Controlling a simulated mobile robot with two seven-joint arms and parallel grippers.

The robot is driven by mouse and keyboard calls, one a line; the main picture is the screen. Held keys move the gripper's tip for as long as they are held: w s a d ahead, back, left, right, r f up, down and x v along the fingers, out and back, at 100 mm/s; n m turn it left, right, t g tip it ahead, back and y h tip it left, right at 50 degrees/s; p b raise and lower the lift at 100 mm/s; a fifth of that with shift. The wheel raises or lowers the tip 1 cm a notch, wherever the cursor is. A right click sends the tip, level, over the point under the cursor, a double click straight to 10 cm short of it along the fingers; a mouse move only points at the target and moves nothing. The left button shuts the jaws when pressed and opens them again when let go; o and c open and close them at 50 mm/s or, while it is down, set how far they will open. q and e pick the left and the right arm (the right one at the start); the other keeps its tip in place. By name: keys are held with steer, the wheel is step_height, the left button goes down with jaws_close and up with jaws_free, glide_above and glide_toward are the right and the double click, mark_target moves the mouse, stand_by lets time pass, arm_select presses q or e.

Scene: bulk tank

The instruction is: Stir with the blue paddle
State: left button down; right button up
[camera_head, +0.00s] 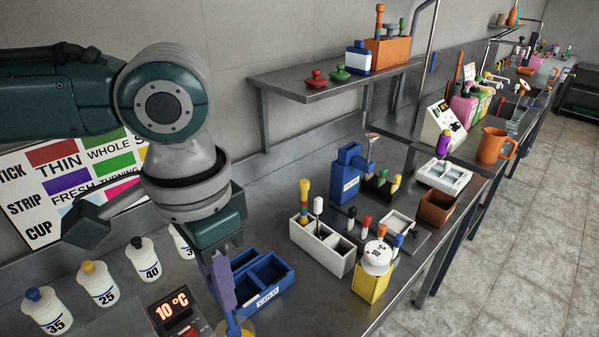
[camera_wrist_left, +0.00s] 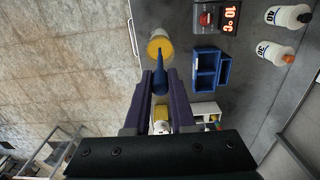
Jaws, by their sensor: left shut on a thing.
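My left gripper (camera_head: 226,290) points down at the front of the bench, its purple fingers shut on the blue paddle (camera_wrist_left: 162,68). In the head view only a short blue piece of the paddle (camera_head: 232,323) shows below the fingers. Its lower end reaches a round vessel with yellow contents (camera_wrist_left: 160,47), which also shows at the bottom edge of the head view (camera_head: 248,328). In the wrist view the paddle's tip overlaps the yellow; how deep it sits I cannot tell. My right gripper is not in view.
A blue divided bin (camera_head: 268,296) stands just right of the gripper. A red-lit 10 °C display (camera_head: 172,306) and several white numbered bottles (camera_head: 98,284) stand to the left. A white divided box (camera_head: 322,248) and a yellow container (camera_head: 372,284) stand further right.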

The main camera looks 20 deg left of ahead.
mark_target(231, 326)
arm_select(q)
steer(key=shift+f+b, duration=1.55)
steer(key=shift+f, duration=1.35)
